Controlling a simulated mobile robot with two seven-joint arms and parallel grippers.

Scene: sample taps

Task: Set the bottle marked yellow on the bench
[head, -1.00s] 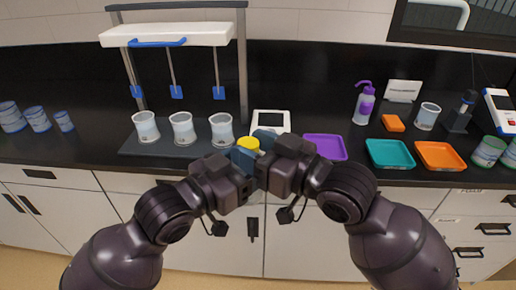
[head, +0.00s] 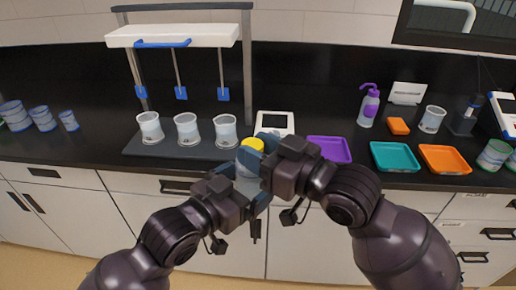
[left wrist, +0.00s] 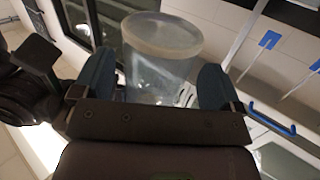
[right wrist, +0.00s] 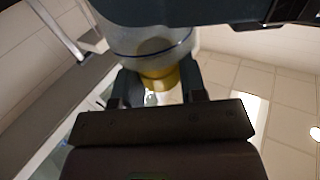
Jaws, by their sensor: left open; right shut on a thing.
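The bottle with a yellow cap (head: 252,145) is held in front of the bench edge, its clear body below the cap. My right gripper (head: 263,148) is shut on it near the cap; the right wrist view shows the yellow cap (right wrist: 160,78) between the fingers. My left gripper (head: 245,188) is open just below and to the left, its fingers on either side of the lower body. In the left wrist view the clear bottle (left wrist: 162,50) stands between the two spread fingers, with gaps visible. The black bench top (head: 75,150) lies behind the grippers.
A rack with blue paddles (head: 180,38) stands over several beakers (head: 187,130) on a dark mat. A white device (head: 275,122) is behind the bottle. A purple tray (head: 330,150), teal tray (head: 394,157) and orange tray (head: 446,159) line the bench's front right. Bench at left front is clear.

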